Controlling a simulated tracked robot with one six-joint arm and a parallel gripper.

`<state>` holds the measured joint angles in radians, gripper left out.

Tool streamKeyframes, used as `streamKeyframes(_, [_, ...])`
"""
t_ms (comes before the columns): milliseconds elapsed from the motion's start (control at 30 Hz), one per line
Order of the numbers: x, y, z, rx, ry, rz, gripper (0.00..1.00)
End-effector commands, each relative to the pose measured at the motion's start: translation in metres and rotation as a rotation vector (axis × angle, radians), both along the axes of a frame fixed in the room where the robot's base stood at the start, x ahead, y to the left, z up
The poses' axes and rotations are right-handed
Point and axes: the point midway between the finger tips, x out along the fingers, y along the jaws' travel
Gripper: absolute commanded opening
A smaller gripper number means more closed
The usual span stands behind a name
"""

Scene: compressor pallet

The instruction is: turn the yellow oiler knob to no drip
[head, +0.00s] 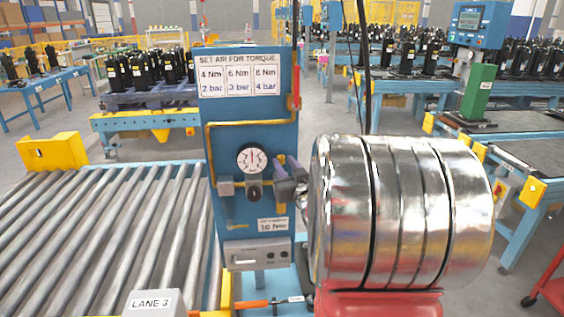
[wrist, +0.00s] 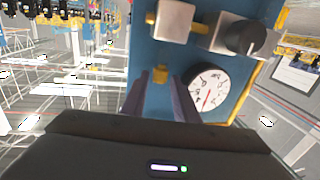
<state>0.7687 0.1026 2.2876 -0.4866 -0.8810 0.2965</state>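The yellow oiler knob (wrist: 161,74) shows in the wrist view, small, against the blue panel (wrist: 143,35). My gripper (wrist: 160,78) is open, with one dark finger on each side of the knob in that picture. I cannot tell whether either finger touches it, and no marking on the knob is readable. In the head view my gripper (head: 279,174) comes to the panel from the right, beside the round gauge (head: 252,160). The oiler knob is not clearly seen there, as the gripper covers that spot.
A black knob (head: 253,193) and a metal block (head: 226,188) sit beside the gripper on the panel. A torque chart (head: 239,76) is above. A roller conveyor (head: 105,235) lies left. Benches with black compressors (head: 430,48) stand behind.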

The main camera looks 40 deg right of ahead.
Motion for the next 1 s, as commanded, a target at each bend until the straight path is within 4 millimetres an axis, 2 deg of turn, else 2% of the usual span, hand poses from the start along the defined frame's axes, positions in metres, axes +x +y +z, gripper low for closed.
streamKeyframes(200, [0.016, -0.007, 0.0, 0.0, 0.001, 0.001, 0.27])
streamKeyframes(533, [0.018, -0.007, 0.0, 0.0, 0.0, 0.0, 0.27])
streamKeyframes(900, [0.018, -0.007, 0.0, 0.0, 0.0, 0.0, 0.01])
streamKeyframes(1000, [0.018, -0.007, 0.0, 0.0, 0.0, 0.0, 0.0])
